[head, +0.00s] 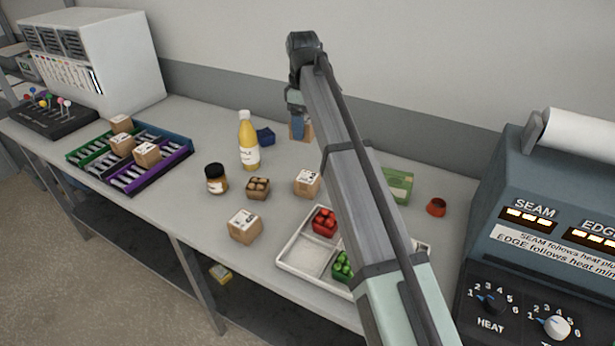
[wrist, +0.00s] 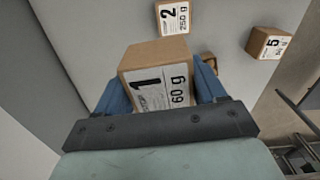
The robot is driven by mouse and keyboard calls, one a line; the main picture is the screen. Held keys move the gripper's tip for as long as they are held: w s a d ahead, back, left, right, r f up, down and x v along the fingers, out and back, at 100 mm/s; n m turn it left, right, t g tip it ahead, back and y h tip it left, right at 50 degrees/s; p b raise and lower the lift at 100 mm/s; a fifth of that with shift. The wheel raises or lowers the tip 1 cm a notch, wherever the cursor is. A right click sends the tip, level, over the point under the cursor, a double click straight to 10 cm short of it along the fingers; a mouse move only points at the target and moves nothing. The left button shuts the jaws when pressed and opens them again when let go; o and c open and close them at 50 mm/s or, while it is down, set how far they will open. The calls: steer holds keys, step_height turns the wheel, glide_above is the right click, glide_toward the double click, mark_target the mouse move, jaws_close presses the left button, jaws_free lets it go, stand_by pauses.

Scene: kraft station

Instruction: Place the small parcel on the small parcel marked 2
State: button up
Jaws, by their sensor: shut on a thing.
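My gripper (head: 298,118) is shut on a small brown parcel marked 1, 60 g (wrist: 157,78), between its blue fingers in the wrist view. In the head view part of this parcel (head: 306,131) shows below the fingers, near the back of the bench, partly hidden by my arm. The parcel marked 2, 250 g (wrist: 172,17) stands apart from my gripper at the top of the wrist view. It appears to be the box right of the brown crate in the head view (head: 307,182). Its top looks clear.
A white tray (head: 284,262) holds red and green boxes.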

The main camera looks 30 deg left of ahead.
mark_target(307, 125)
steer(key=shift+s+d+f+m, duration=0.15)
steer(key=shift+s+d+f, duration=0.1)
steer(key=shift+s+d, duration=0.4)
steer(key=shift+s+d+f+m, duration=0.15)
steer(key=shift+s+d+f, duration=0.05)
steer(key=shift+s+d, duration=0.35)
steer(key=shift+m, duration=0.5)
steer(key=shift+s+d+f, duration=0.1)
steer(key=shift+f, duration=2.4)
steer(key=shift+s+f, duration=0.1)
steer(key=shift+f, duration=2.4)
steer(key=shift+f, duration=0.15)
steer(key=o, duration=1)
step_height(307, 125, up, 12)
steer(key=shift+r, duration=0.15)
